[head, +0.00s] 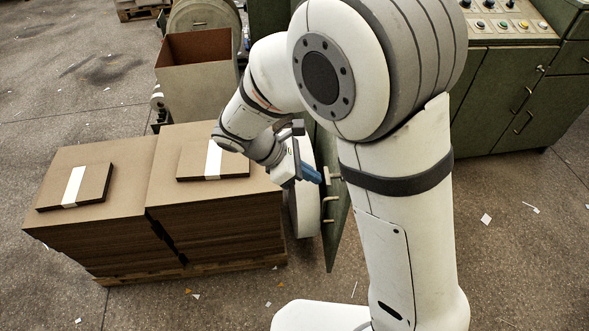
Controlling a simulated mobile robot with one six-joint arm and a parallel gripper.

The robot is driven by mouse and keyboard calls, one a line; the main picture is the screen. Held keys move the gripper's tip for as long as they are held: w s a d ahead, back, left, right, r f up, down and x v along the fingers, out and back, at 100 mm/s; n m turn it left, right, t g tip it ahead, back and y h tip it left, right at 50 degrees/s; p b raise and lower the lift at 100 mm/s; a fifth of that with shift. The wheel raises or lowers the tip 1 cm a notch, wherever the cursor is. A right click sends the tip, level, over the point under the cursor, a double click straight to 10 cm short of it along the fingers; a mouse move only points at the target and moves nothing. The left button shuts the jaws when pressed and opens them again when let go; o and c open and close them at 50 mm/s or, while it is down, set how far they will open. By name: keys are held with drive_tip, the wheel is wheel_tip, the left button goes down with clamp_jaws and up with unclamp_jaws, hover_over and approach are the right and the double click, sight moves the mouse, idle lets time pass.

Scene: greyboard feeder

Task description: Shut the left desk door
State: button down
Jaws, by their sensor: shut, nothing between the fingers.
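The left desk door (338,230) is a green panel standing swung out from the desk, seen at a steep angle just left of my arm. Pale handle bars show on its left-facing side. My arm hides part of the door and its hinge side. My gripper (318,177), with blue fingers, is shut and empty. It points right, beside the door's handle side near its upper part. I cannot tell whether the fingertips touch the door.
The green control desk (490,95), with buttons on top and other doors shut, stands at right. Stacks of brown board (95,225) on a pallet fill the left, close to my gripper. An open brown-lined bin (195,85) stands behind them. Floor at lower right is clear except paper scraps.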

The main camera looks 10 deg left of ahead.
drive_tip(key=w+d+f+b, duration=0.1)
drive_tip(key=d+f, duration=0.1)
drive_tip(key=d, duration=0.4)
drive_tip(key=shift+f, duration=0.15)
drive_tip(key=shift+w, duration=0.1)
